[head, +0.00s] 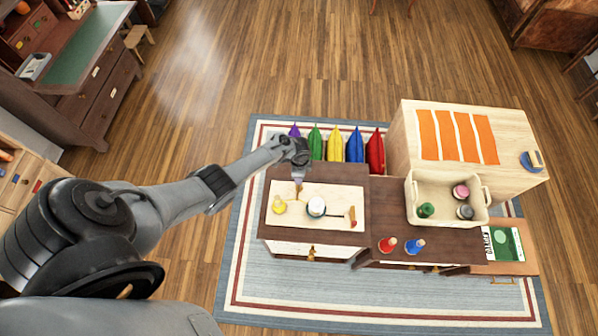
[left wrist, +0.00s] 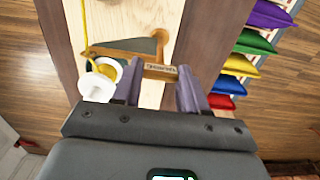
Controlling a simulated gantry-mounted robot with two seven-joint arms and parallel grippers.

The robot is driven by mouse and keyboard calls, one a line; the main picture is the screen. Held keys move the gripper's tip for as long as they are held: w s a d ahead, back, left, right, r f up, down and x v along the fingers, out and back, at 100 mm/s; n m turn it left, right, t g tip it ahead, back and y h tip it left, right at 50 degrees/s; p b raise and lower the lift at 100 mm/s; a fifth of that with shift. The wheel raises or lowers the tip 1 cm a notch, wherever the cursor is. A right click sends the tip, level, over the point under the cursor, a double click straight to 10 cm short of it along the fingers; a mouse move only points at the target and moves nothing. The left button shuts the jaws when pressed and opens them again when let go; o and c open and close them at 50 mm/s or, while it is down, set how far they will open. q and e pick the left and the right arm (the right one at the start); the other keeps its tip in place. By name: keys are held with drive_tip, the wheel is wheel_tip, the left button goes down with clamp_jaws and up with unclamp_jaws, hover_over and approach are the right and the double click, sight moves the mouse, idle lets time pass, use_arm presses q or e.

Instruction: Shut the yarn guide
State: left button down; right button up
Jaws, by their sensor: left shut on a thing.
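The yarn guide (left wrist: 125,48) is a wooden piece with a dark wedge-shaped part, above a pale board. In the left wrist view its lettered wooden end (left wrist: 160,72) lies between the fingers of my left gripper (left wrist: 163,86), which is shut on it. In the head view my left gripper (head: 299,181) points down at the back of the pale board (head: 335,192); the guide is small and partly hidden there. My right gripper is not in view.
A crate (head: 440,213) with spools stands right, near red (head: 386,246) and blue (head: 415,246) spools. Coloured cushions (head: 334,145) lie behind the table.

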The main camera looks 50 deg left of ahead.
use_arm(q)
drive_tip(key=c, duration=0.6)
unclamp_jaws()
wheel_tip(320, 180, up, 11)
drive_tip(key=p, duration=0.3)
drive_tip(key=shift+p, duration=0.35)
drive_tip(key=shift+f, duration=0.15)
